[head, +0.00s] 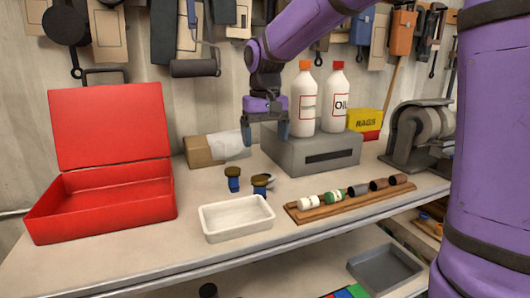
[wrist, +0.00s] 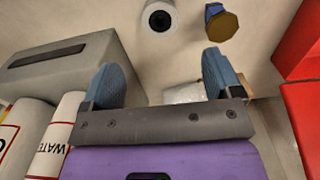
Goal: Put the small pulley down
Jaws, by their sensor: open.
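My gripper (head: 265,132) is open and empty above the bench, in front of the bottles and left of the grey box. In the wrist view its two blue fingers (wrist: 158,75) stand wide apart with nothing between them. A small blue piece with a round brown top (head: 233,178) stands upright on the bench; it also shows in the wrist view (wrist: 220,22). A similar brown-topped piece (head: 261,181) with a grey part stands to its right. A pale round part with a dark centre (wrist: 160,14) shows beyond the fingers. I cannot tell which is the small pulley.
A white tray (head: 237,230) and a wooden rack (head: 352,206) of small cylinders lie in front. An open red box (head: 105,213) is left. The grey box (head: 312,158) with two bottles and a grey machine (head: 420,135) are right. Bare bench lies between.

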